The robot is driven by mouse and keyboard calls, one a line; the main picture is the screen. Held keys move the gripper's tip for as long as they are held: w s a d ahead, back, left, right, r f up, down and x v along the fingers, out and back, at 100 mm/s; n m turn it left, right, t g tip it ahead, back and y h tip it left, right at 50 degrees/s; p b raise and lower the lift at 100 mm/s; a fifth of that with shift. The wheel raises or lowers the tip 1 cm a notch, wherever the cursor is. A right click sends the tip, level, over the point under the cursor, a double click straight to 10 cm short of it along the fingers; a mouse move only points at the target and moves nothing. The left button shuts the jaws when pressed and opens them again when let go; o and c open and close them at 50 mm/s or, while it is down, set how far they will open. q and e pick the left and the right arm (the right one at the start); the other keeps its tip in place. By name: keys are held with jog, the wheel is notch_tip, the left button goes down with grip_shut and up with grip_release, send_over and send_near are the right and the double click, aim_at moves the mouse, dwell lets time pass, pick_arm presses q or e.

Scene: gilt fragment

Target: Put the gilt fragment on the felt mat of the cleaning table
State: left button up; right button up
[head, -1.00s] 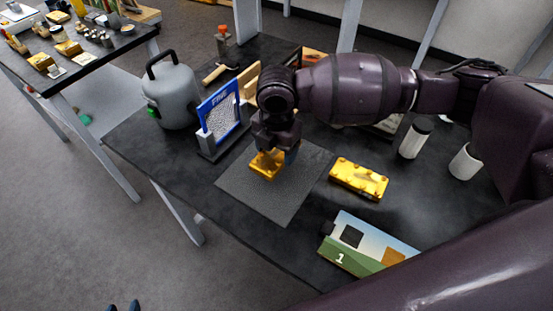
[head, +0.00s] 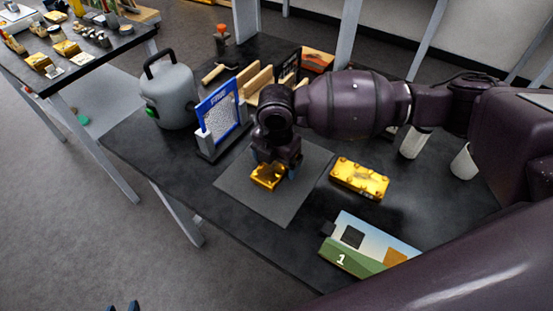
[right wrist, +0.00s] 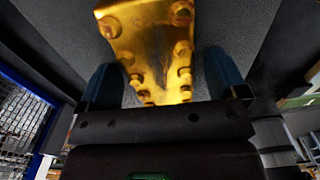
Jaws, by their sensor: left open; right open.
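The gilt fragment (head: 268,176), a gold piece with round studs, lies on the grey felt mat (head: 285,212) on the dark cleaning table. My right gripper (head: 280,168) is low over it and hides part of it. In the right wrist view, the gilt fragment (right wrist: 150,40) is between the two blue fingers of my right gripper (right wrist: 163,80), with a gap on each side. That gripper is open. Only the two blue fingertips of my left gripper (head: 124,306) show at the bottom edge of the head view, apart and empty, over the floor.
A similar yellow studded block (head: 360,178) lies right of the mat. A blue-framed screen (head: 220,113) and a grey canister (head: 168,95) stand to the left. White cups (head: 465,162) stand at the right.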

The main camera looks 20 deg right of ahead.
aim_at(276, 163)
notch_tip(276, 163, up, 12)
jog(key=p, duration=0.1)
jog(key=shift+r+p, duration=0.2)
jog(key=shift+p, duration=0.2)
dwell(0.5)
jog(key=shift+s+f, duration=0.1)
